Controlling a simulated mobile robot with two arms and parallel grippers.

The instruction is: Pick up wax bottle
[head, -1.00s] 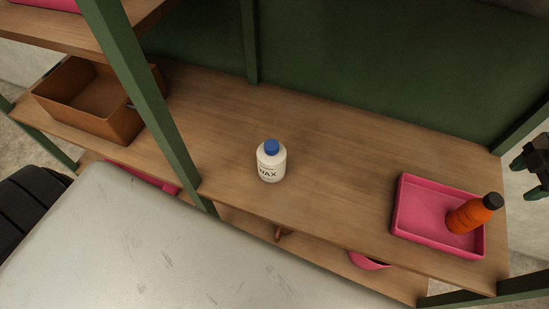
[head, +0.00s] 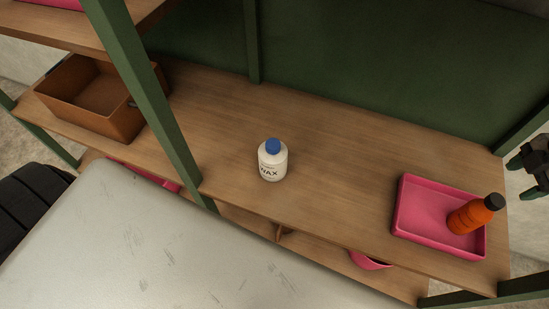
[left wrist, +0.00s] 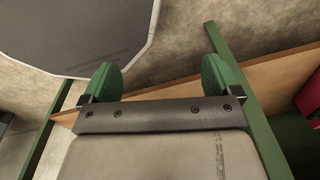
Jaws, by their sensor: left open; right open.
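The wax bottle (head: 272,161), white with a blue cap and the word WAX on its label, stands upright on the wooden shelf (head: 340,150), near its front edge. My right gripper (head: 517,178) shows at the right edge of the head view, open and empty, well to the right of the bottle and beyond the shelf's end. My left gripper (left wrist: 160,75) shows in the left wrist view with its two green fingers apart and nothing between them. The bottle does not show in the left wrist view.
A pink tray (head: 408,205) with an orange bottle (head: 474,215) stands on the shelf's right end. A brown box (head: 115,122) is at the left. A green post (head: 150,95) rises left of the wax bottle. The shelf around the bottle is clear.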

